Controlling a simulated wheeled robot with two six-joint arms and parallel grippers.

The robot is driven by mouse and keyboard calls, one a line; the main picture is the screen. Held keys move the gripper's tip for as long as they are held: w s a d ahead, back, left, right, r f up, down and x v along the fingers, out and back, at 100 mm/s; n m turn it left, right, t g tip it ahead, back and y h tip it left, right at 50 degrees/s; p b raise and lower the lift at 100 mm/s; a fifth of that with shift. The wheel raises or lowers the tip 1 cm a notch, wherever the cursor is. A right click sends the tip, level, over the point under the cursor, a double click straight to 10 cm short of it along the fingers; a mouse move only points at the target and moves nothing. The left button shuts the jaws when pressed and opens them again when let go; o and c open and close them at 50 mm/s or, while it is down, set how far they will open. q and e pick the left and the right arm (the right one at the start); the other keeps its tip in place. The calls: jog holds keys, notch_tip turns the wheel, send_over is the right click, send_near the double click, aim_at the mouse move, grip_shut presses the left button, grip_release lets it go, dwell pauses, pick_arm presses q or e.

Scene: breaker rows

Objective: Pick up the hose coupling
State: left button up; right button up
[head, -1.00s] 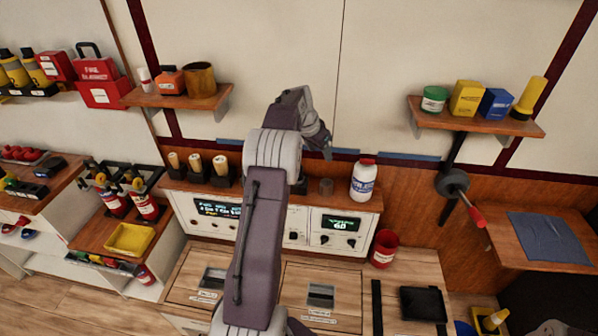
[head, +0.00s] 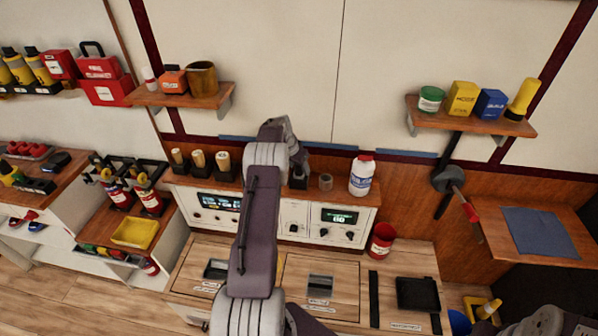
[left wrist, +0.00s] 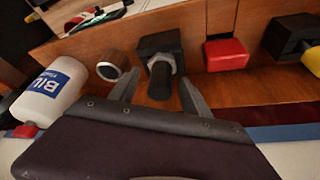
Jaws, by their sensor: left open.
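The hose coupling, which appears to be the part with a grey faceted collar and dark barrel (left wrist: 160,80), sits in a black block holder (left wrist: 159,42) on the wooden ledge. In the head view the holder (head: 298,182) is partly hidden by my left gripper (head: 300,162). In the left wrist view my left gripper (left wrist: 159,79) is open, with one finger on each side of the dark barrel and visible gaps between. Nothing is held. My right gripper is out of view; only part of my right arm shows at the lower right of the head view.
Beside the holder stand a small grey-brown cylinder (head: 325,182) and a white bottle (head: 361,176). On the other side are a red block (left wrist: 227,54) and holders with tan-topped parts (head: 198,160).

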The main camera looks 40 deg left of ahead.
pick_arm(q)
jog(key=shift+w+a+f, duration=0.1)
jog(key=shift+w+f, duration=0.15)
jog(key=shift+f, duration=0.35)
jog(key=shift+s+r, duration=0.1)
jog(key=c, duration=0.7)
grip_shut()
jog(key=shift+r, duration=0.1)
jog(key=shift+r, duration=0.3)
jog(key=r, duration=0.2)
jog(key=d+r+b, duration=0.1)
jog(key=shift+r+b, duration=0.3)
jog(key=shift+r, duration=0.05)
jog(key=s+d+r+b, duration=0.2)
jog(key=d+r, duration=0.4)
jog(key=d, duration=0.4)
jog(key=shift+s+d+r+b, duration=0.2)
jog(key=shift+s+r+b, duration=0.1)
jog(key=shift+b, duration=0.1)
